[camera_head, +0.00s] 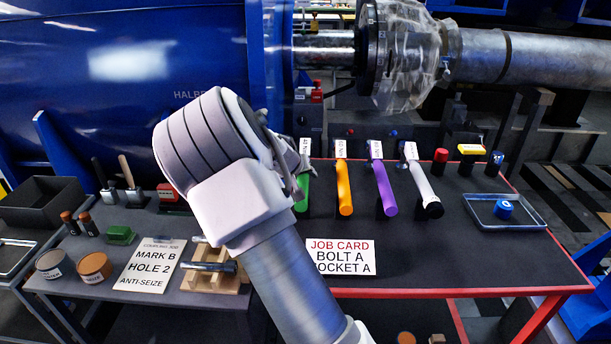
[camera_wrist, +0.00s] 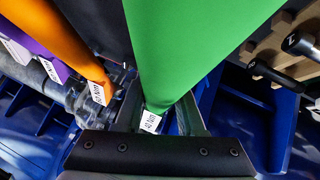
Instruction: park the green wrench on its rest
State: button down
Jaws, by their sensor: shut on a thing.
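The green wrench (camera_head: 303,190) stands at the left end of the wrench row in the head view, partly hidden by my arm. My gripper (camera_head: 294,168) is at its upper, tagged end. In the wrist view the green wrench (camera_wrist: 185,50) runs from the top edge down between the fingers of my gripper (camera_wrist: 162,115), which is shut on it. A white tag marked 40 Nm shows at the jaws. The rest under the green wrench is hidden, so I cannot tell whether they touch.
An orange wrench (camera_head: 343,185), a purple wrench (camera_head: 382,182) and a silver wrench (camera_head: 423,180) stand to the right. A job card (camera_head: 340,257) lies in front. A tray (camera_head: 482,213) holds a blue part. A wooden block (camera_head: 230,268) is at left.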

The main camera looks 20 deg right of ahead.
jog(key=shift+c, duration=2.4)
grip_release()
jog(key=shift+o, duration=0.2)
jog(key=shift+f, duration=0.2)
jog(key=p+v, duration=0.3)
jog(key=v, duration=1.4)
jog(key=shift+r, duration=0.25)
jog(key=shift+s, duration=0.15)
